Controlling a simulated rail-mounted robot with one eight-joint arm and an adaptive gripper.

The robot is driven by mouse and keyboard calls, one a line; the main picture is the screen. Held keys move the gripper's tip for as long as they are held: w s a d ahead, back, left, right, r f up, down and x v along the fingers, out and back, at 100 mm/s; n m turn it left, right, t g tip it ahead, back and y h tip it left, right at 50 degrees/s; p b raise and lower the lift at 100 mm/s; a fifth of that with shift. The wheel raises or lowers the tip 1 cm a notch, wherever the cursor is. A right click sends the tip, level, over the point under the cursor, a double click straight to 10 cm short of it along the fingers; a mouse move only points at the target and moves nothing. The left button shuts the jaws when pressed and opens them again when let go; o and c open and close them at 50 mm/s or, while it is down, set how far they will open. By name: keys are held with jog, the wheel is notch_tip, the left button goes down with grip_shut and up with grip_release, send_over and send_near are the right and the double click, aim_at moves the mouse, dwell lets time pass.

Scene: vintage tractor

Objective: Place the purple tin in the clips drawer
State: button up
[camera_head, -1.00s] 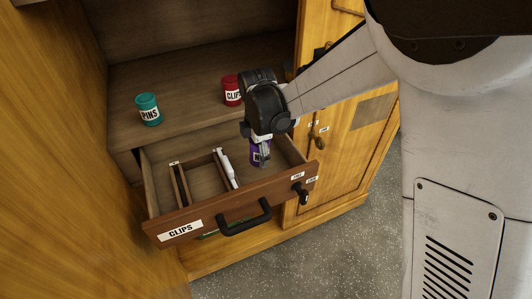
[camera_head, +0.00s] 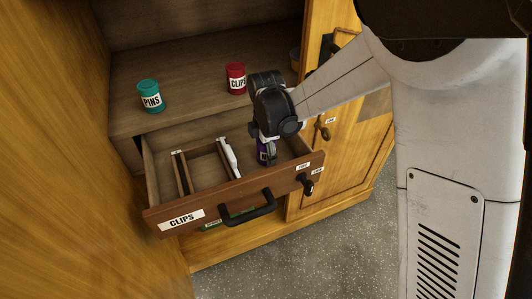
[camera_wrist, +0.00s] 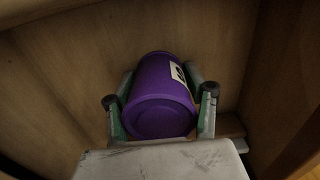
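The purple tin (camera_wrist: 160,97) sits between the two fingers of my gripper (camera_wrist: 160,105) in the wrist view, with a finger close against each side. In the head view the tin (camera_head: 263,152) is mostly hidden behind my gripper (camera_head: 266,150). Both are inside the right part of the open clips drawer (camera_head: 235,197), which has a "CLIPS" label (camera_head: 181,219) on its front. Wooden drawer surfaces surround the tin in the wrist view. I cannot tell whether the tin touches the drawer floor.
A teal "PINS" tin (camera_head: 149,96) and a red "CLIPS" tin (camera_head: 236,79) stand on the shelf (camera_head: 190,90) above the drawer. A cabinet door (camera_head: 345,165) stands right.

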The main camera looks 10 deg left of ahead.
jog(key=o, duration=0.3)
jog(key=shift+r, duration=0.1)
notch_tip(320, 180, up, 12)
jog(key=shift+r+p, duration=0.1)
jog(key=shift+p, duration=0.75)
